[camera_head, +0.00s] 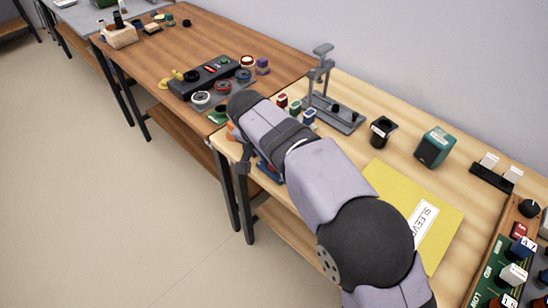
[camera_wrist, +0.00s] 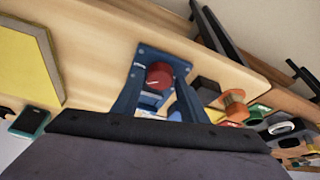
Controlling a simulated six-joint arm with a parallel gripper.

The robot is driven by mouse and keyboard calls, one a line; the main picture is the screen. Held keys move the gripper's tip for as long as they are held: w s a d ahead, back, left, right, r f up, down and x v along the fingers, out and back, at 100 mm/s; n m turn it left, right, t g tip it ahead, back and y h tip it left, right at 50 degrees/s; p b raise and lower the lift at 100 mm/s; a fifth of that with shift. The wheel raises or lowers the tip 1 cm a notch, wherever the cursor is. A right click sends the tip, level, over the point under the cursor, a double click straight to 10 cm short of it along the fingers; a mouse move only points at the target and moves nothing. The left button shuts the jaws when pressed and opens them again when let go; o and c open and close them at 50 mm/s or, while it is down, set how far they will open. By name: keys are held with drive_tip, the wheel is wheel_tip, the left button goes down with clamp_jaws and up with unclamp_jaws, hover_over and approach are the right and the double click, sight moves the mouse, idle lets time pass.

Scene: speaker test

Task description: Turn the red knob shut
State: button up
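The red knob (camera_wrist: 159,75) is round and sits over a blue mounting plate (camera_wrist: 166,55) on the light wooden bench, seen in the wrist view. My gripper (camera_wrist: 160,78) is over it, with dark bluish fingers on the left and right of the knob. The fingers look apart, with small gaps beside the knob; contact is not clear. In the head view my arm hides the knob, and only a bit of the blue mount (camera_head: 268,173) shows below the wrist.
An orange knob-like part (camera_wrist: 234,97) and a black block (camera_wrist: 206,88) stand close to the right of the mount in the wrist view. A yellow sheet (camera_head: 446,219), a teal box (camera_head: 433,147) and a grey stand (camera_head: 338,115) are on the bench.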

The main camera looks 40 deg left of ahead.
drive_tip(key=v, duration=0.7)
drive_tip(key=shift+r, duration=0.15)
idle(0.3)
drive_tip(key=w+d+r+m+g+h+p, duration=0.15)
drive_tip(key=w+d+p, duration=0.35)
drive_tip(key=d, duration=0.9)
drive_tip(key=w+d+r+n+g+p, duration=0.1)
drive_tip(key=w+d+r+p, duration=0.15)
drive_tip(key=w+d, duration=0.75)
drive_tip(key=s+d+m+p, duration=0.1)
drive_tip(key=s+d+p, duration=0.2)
drive_tip(key=d, duration=0.6)
drive_tip(key=s+d+p, duration=0.2)
drive_tip(key=s+d, duration=0.2)
drive_tip(key=d, duration=0.5)
drive_tip(key=s+d+m+g+p, duration=0.1)
drive_tip(key=s+d+g+p, duration=0.1)
drive_tip(key=s+d, duration=0.7)
drive_tip(key=shift+s+d+f+p, duration=0.4)
drive_tip(key=shift+s+p, duration=0.1)
drive_tip(key=shift+p, duration=0.35)
